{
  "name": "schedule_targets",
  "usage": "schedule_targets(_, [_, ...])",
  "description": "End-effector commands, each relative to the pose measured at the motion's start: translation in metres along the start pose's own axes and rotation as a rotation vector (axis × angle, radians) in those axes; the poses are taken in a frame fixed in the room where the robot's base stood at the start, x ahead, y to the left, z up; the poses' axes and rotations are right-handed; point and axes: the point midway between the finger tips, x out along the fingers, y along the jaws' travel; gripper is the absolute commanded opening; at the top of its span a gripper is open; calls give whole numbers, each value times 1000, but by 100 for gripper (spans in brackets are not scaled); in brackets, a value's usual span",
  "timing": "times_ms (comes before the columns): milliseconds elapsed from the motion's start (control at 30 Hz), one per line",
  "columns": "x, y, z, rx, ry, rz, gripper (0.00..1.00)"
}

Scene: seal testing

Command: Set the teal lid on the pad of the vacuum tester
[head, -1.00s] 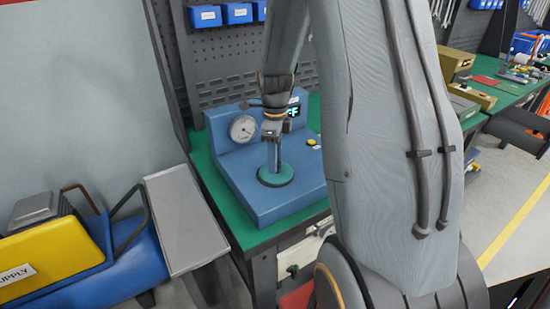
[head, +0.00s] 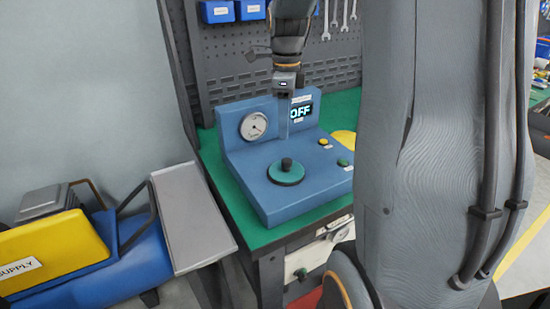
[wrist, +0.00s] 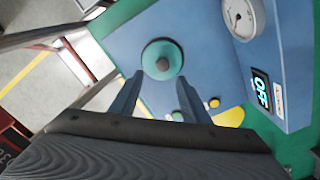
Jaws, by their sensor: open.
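The tester's display (head: 301,112) reads OFF.
The tester has a round gauge (head: 254,126), a yellow button (head: 323,142) and a green button (head: 343,162). A yellow round thing (head: 344,143) lies behind its right side. A grey pegboard (head: 240,70) stands behind the green bench (head: 240,233).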

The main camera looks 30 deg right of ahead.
Motion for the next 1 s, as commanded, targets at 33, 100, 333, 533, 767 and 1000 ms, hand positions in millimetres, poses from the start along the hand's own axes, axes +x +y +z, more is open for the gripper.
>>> schedule_targets(33, [4,10,4,-88,0,0,42])
schedule_targets(100, [11,25,10,-256,-2,-7,42])
schedule_targets(333, [40,87,26,-932,-2,-36,42])
schedule_targets(533, [63,142,31,-1520,12,-64,42])
schedule_targets(767, [81,189,28,-2036,36,-91,42])
schedule_targets(1000, [87,203,25,-2209,47,-98,42])
